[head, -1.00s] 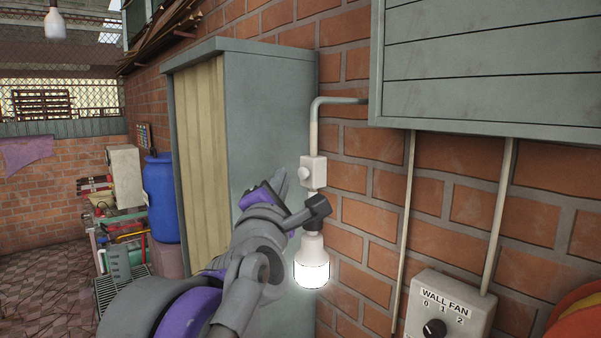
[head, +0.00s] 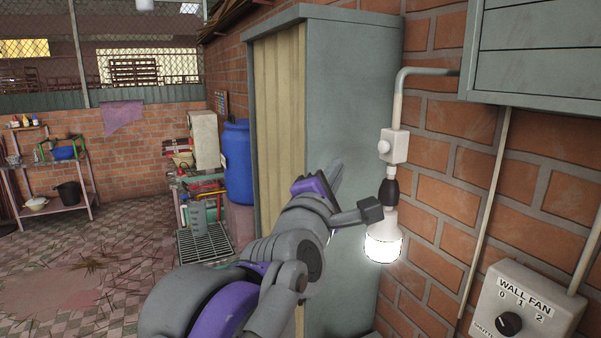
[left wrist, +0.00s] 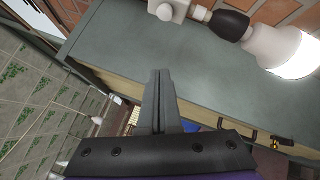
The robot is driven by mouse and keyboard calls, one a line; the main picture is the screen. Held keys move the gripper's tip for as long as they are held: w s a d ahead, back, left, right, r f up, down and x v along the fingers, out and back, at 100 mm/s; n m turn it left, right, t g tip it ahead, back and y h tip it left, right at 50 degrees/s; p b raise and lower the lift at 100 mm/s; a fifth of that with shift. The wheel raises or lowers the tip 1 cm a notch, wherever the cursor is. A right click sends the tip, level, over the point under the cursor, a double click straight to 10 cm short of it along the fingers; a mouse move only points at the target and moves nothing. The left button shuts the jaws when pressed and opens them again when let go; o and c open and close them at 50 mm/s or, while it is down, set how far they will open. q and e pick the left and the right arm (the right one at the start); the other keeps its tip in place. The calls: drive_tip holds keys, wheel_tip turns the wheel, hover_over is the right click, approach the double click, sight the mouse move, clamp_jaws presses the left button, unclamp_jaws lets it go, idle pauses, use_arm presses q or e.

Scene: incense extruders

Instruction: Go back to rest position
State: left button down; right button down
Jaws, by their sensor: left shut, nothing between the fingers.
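My left gripper (head: 335,172) is raised in front of the grey-green cabinet (head: 345,110), to the left of a lit bulb (head: 383,243). Its fingers also show in the left wrist view (left wrist: 159,100), closed together with nothing between them. The bulb hangs in a black socket below a small white switch box (head: 393,147) on the brick wall. In the left wrist view the bulb (left wrist: 285,50) is at the upper right, apart from the fingers. My right gripper is not in view.
A wall fan control box (head: 530,310) is at the lower right. A blue barrel (head: 238,160) stands left of the cabinet, beside a cluttered rack (head: 195,185). A shelf (head: 55,170) stands far left. The tiled floor (head: 120,240) at left is mostly open.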

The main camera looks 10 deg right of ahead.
use_arm(q)
drive_tip(key=s+a+f+m+g+y, duration=0.25)
drive_tip(key=a+f+m, duration=0.4)
drive_tip(key=f, duration=0.65)
drive_tip(key=s+a+f+m+g+y, duration=0.2)
drive_tip(key=s+a+f+m+g, duration=0.15)
drive_tip(key=a+f, duration=0.8)
drive_tip(key=s+a+f+m+g+y, duration=0.1)
drive_tip(key=s+a+f+m, duration=0.1)
drive_tip(key=s+f, duration=0.3)
drive_tip(key=s+a+f+m+g+y, duration=0.1)
drive_tip(key=s+a+f, duration=0.4)
drive_tip(key=f, duration=0.5)
drive_tip(key=s+a+f+m+g+y, duration=0.2)
drive_tip(key=s+a+f+m+g, duration=0.1)
drive_tip(key=f, duration=0.5)
drive_tip(key=shift+s+a+f+m, duration=0.2)
drive_tip(key=shift+s+f+m, duration=0.15)
drive_tip(key=shift+s+m, duration=0.4)
drive_tip(key=shift+s, duration=0.1)
